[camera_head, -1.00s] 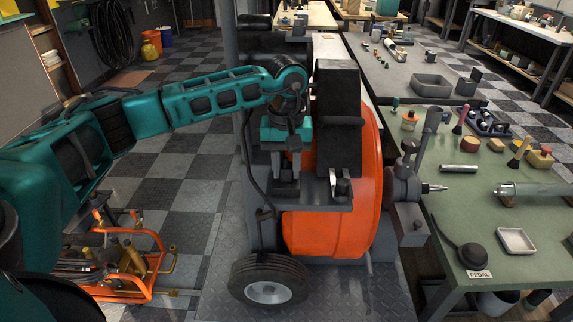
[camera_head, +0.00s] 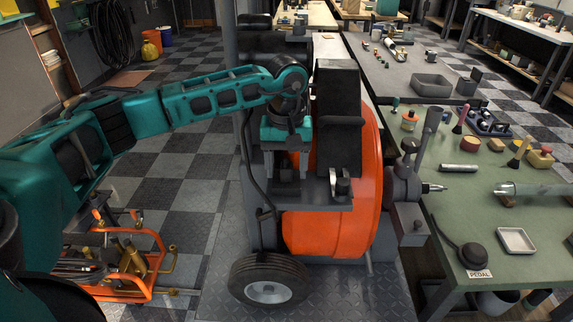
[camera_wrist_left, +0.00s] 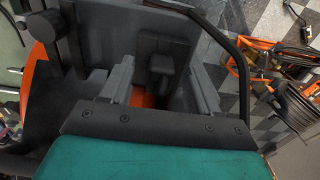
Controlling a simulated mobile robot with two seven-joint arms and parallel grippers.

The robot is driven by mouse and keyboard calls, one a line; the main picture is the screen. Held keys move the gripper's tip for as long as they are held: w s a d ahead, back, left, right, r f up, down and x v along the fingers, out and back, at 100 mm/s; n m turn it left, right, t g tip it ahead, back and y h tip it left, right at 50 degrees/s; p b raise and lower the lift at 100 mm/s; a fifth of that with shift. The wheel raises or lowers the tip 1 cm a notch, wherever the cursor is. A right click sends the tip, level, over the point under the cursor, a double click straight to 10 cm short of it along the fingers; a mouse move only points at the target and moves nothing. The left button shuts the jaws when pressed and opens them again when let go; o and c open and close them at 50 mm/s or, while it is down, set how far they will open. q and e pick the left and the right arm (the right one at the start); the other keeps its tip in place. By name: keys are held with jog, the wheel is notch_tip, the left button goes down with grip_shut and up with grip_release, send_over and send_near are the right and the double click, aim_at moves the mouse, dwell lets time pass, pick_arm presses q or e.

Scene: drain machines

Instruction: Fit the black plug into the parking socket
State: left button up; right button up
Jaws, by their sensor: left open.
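My left gripper (camera_head: 286,178) points down at the left side of the orange drum machine (camera_head: 328,232), above its grey bracket. Its two fingers are spread apart. In the left wrist view the open gripper (camera_wrist_left: 160,88) has a dark block-shaped piece, seemingly the black plug (camera_wrist_left: 160,70), between its fingers, with gaps on both sides. I cannot tell how deep the plug sits; the parking socket is not clearly visible beneath it. A black cable (camera_head: 243,150) hangs beside the gripper and also arcs across the left wrist view. My right gripper is not in view.
A tall black box (camera_head: 338,110) stands just right of the gripper, with a small metal knob (camera_head: 341,187) below it. A green workbench (camera_head: 465,210) with tools is at the right. An orange wheeled frame (camera_head: 125,265) stands on the floor at the left.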

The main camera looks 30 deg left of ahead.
aim_at(287, 165)
pick_arm(q)
notch_tip(287, 165, up, 13)
dwell(0.4)
jog(key=shift+d+f, duration=0.1)
